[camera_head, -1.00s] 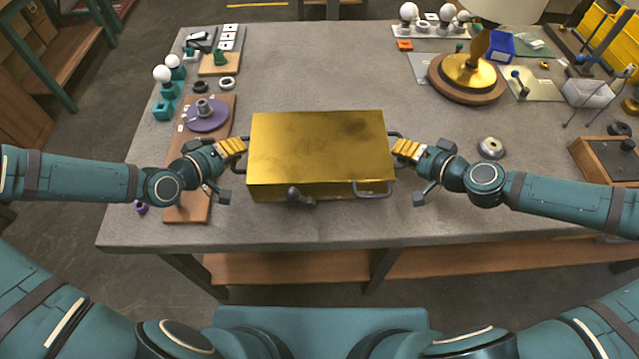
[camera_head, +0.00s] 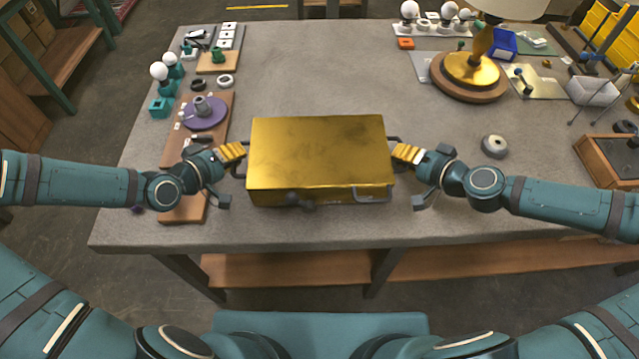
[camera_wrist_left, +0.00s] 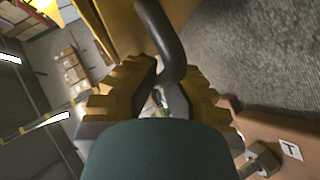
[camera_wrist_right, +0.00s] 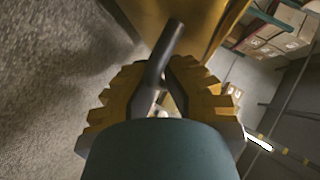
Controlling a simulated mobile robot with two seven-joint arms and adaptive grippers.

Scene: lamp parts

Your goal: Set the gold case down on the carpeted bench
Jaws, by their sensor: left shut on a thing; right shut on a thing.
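The gold case (camera_head: 318,150) is a closed box with dark side handles. It is between my two grippers over the front middle of the carpeted bench (camera_head: 330,75). I cannot tell whether its underside touches the bench. My left gripper (camera_head: 236,153) is shut on the left side handle, which also shows in the left wrist view (camera_wrist_left: 163,40). My right gripper (camera_head: 402,153) is shut on the right side handle, which shows in the right wrist view (camera_wrist_right: 158,60). The case looks about level. A grey front handle (camera_head: 372,195) and a latch (camera_head: 302,201) face me.
A wooden board (camera_head: 185,206) with a purple disc (camera_head: 204,114) lies left of the case, under my left arm. A grey ring (camera_head: 495,146) and a wooden box (camera_head: 610,160) are to the right. A gold lamp base (camera_head: 470,72) stands at the back right. The bench behind the case is clear.

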